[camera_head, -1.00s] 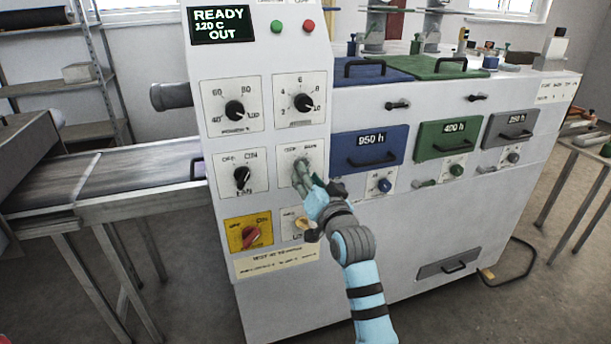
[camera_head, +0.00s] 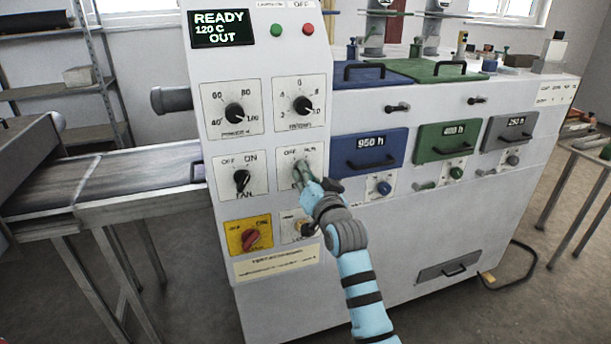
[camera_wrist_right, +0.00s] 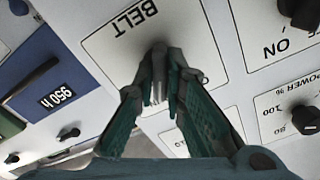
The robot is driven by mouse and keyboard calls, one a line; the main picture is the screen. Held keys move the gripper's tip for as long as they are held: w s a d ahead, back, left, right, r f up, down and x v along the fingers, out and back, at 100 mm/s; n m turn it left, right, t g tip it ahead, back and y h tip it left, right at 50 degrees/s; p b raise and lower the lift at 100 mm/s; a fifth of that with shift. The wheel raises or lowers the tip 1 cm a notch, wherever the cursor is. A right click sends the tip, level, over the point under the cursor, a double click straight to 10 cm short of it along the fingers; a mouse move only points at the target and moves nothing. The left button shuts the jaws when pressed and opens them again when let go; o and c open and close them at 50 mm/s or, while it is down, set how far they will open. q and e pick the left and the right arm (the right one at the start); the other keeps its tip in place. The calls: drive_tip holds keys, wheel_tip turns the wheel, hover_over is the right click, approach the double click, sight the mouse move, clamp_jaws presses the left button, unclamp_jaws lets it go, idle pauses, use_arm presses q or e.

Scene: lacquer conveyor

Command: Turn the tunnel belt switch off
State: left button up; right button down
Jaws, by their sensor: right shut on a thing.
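The tunnel belt switch is a dark knob (camera_wrist_right: 157,52) on a white plate (camera_head: 288,156) marked OFF and RUN in the head view. The plate reads BELT, upside down, in the right wrist view. My right gripper (camera_head: 302,174) reaches the plate from the lower right. Its green fingers (camera_wrist_right: 160,88) are shut on the knob, one on each side, and hide most of it. I cannot tell which mark the knob points to. My left gripper is not in view.
The fan knob (camera_head: 242,181) is just left of the belt plate. A red switch on a yellow plate (camera_head: 249,235) sits lower left. Two dials, including the upper right one (camera_head: 301,106), are above. A blue drawer (camera_head: 368,152) is to the right. A display (camera_head: 222,27) reads READY.

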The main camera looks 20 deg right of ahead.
drive_tip(key=shift+n+p, duration=2.9)
drive_tip(key=shift+n, duration=4.1)
drive_tip(key=shift+r, duration=0.15)
drive_tip(key=c, duration=1.7)
unclamp_jaws()
drive_tip(key=shift+o, duration=0.2)
